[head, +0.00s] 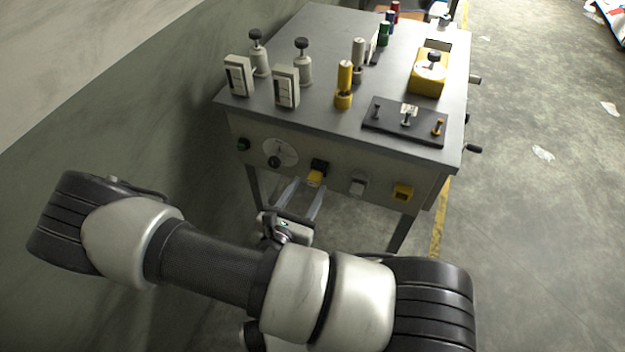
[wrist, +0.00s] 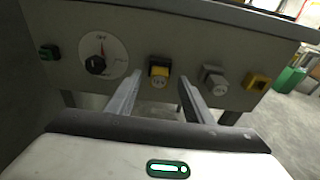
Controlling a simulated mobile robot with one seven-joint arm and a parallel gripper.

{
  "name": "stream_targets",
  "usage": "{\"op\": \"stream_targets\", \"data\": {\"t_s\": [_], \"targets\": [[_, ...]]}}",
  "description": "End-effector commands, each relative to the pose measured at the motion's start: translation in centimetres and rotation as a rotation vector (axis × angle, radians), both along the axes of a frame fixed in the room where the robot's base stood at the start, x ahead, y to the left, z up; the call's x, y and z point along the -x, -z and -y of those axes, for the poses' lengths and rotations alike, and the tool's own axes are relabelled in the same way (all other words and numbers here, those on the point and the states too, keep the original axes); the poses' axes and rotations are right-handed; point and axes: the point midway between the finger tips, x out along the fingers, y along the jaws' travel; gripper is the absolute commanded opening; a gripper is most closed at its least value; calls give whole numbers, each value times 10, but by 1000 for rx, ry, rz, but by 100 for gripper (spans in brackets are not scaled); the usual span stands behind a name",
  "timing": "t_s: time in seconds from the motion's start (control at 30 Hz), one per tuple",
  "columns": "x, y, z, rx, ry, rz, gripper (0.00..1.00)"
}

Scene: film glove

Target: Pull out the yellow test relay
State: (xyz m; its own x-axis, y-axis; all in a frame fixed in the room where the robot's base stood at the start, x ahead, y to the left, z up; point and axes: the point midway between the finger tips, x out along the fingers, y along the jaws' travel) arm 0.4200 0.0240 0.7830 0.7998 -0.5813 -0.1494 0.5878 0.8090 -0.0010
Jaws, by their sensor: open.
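The yellow relay (head: 316,178) sits in a dark socket on the front panel of the bench (head: 262,122). My gripper (head: 306,187) is open and empty, in front of and slightly below the relay. In the wrist view its two fingers (wrist: 160,94) point at the panel, one on each side of the relay, with a gap on both sides. I cannot tell whether the fingertips reach alongside it.
Right of the relay are a grey plug (wrist: 213,79) and a yellow square fitting (wrist: 257,81). Left are a dial with a black knob (wrist: 97,63) and a green-black button (wrist: 50,52). Posts, meters and a yellow box (head: 428,78) stand on the bench top. The floor at right is mostly clear.

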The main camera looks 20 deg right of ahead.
Motion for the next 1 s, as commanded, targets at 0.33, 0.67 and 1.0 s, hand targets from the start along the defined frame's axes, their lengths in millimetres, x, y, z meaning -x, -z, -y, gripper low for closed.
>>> {"op": "stream_targets", "data": {"t_s": [0.33,0.67,1.0], "targets": [[-34,6,25,0,0,1,47],[-37,7,27,-1,-1,1,47],[-37,7,26,-1,-1,1,18]]}}
